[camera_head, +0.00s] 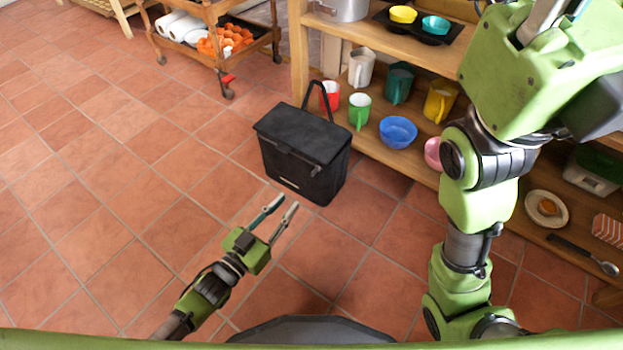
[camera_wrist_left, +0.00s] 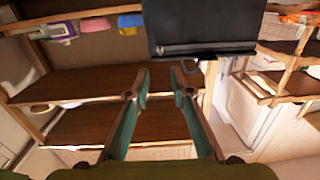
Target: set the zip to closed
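The black bag (camera_head: 303,150) stands upright on the tiled floor in front of the shelf, with its handle loop raised. Its lid lies flat on top. A zip (camera_head: 296,151) with a light pull runs along the front edge below the lid; I cannot tell how far it is closed. My left gripper (camera_head: 281,204) is open and empty, in front of the bag and apart from it. In the left wrist view the bag (camera_wrist_left: 203,25) is at the top, beyond the open fingertips (camera_wrist_left: 160,74). My right arm rises at the right; its gripper is out of view.
A wooden shelf (camera_head: 381,132) stands behind and right of the bag, with several mugs, a blue bowl (camera_head: 398,131) and a pink cup (camera_head: 433,153). A wooden trolley (camera_head: 205,25) stands at the back. The floor left of the bag is clear.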

